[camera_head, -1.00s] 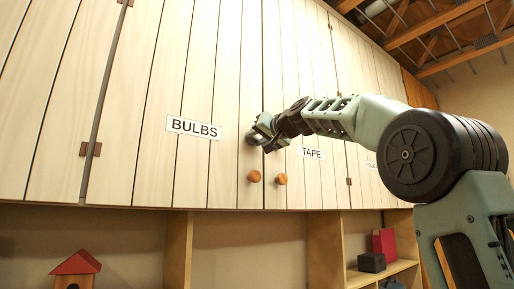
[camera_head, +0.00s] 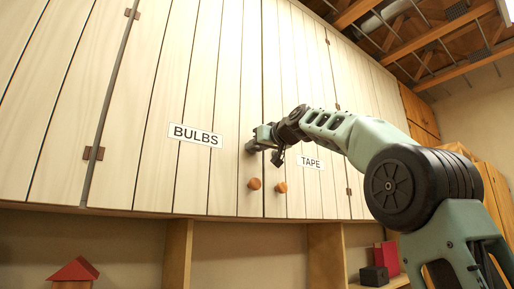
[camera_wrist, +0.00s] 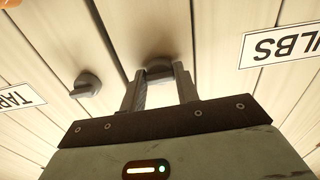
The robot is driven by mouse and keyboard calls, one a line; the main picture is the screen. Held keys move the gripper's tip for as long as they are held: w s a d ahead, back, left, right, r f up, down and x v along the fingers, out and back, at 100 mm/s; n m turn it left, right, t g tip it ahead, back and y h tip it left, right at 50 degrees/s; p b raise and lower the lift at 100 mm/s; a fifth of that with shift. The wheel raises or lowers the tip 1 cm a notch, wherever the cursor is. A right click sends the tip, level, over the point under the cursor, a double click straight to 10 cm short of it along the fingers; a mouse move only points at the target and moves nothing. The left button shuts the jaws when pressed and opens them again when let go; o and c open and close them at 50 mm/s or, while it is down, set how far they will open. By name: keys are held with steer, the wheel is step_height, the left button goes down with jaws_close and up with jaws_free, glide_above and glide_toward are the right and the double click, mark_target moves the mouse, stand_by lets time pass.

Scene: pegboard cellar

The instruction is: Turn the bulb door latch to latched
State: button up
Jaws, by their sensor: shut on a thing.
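The bulb door (camera_head: 170,80) is a pale plank cupboard door with a "BULBS" label (camera_head: 195,135) and a round wooden knob (camera_head: 254,184). My gripper (camera_head: 258,143) is at its right edge, above the knob. In the wrist view my gripper (camera_wrist: 160,88) has its two fingers around a small grey latch (camera_wrist: 160,68) on the door face and is shut on it. The fingers and palm hide part of the latch, and I cannot tell its exact angle.
The tape door (camera_head: 300,100) adjoins on the right, with its own knob (camera_head: 281,187); its grey latch (camera_wrist: 87,86) shows beside my gripper in the wrist view. Open shelves lie below, holding a red-roofed birdhouse (camera_head: 75,270), a dark box (camera_head: 374,276) and a red object (camera_head: 388,257).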

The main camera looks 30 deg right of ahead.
steer(key=o, duration=1)
steer(key=shift+c, duration=0.2)
steer(key=s+b, duration=0.6)
steer(key=s, duration=1.1)
steer(key=shift+s+d+b, duration=0.2)
steer(key=shift+d+b, duration=0.1)
